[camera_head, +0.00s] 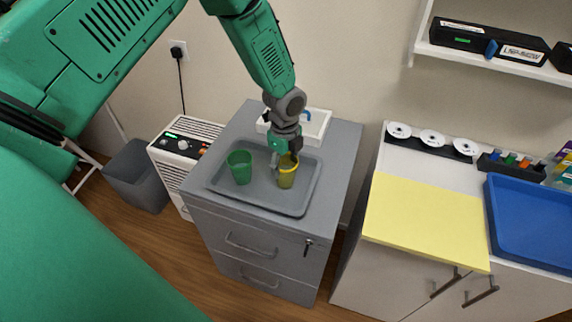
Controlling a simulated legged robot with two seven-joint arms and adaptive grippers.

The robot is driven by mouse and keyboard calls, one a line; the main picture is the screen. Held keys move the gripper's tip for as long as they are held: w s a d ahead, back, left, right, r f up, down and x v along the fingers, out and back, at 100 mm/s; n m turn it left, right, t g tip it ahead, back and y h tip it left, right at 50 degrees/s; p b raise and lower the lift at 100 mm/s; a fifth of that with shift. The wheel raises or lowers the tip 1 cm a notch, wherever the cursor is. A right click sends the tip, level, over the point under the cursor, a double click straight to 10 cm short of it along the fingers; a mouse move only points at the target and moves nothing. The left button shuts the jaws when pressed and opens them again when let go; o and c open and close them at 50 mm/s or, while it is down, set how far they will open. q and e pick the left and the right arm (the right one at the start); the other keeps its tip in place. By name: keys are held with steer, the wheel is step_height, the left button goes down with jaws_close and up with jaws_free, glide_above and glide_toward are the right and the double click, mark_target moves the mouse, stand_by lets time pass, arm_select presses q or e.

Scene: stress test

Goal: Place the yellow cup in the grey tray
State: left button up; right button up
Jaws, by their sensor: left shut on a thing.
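The yellow cup (287,174) is upright at the right part of the grey tray (262,200), which lies on a grey drawer cabinet. My left gripper (284,160) is shut on the yellow cup from above, at its rim. I cannot tell whether the cup's base touches the tray floor. A green cup (239,168) stands in the left part of the tray, a little apart from the yellow cup. My right gripper is not in view.
A white box (316,124) sits behind the tray. A white heater (183,150) and a grey bin (136,178) stand left of the cabinet (262,245). To the right, a white counter holds a yellow board (425,222) and a blue tray (545,262). A shelf (490,62) hangs above.

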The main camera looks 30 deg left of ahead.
arm_select(q)
steer(key=shift+f, duration=0.5)
steer(key=shift+w+d, duration=0.1)
steer(key=shift+d, duration=0.55)
steer(key=o, duration=1.3)
steer(key=shift+a, duration=0.3)
steer(key=shift+a+r, duration=0.1)
steer(key=shift+a, duration=0.05)
steer(key=shift+a+r, duration=0.1)
steer(key=shift+r, duration=0.25)
step_height(320, 180, up, 11)
steer(key=shift+r, duration=0.15)
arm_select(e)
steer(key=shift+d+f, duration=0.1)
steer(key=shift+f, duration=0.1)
arm_select(q)
steer(key=shift+d, duration=0.35)
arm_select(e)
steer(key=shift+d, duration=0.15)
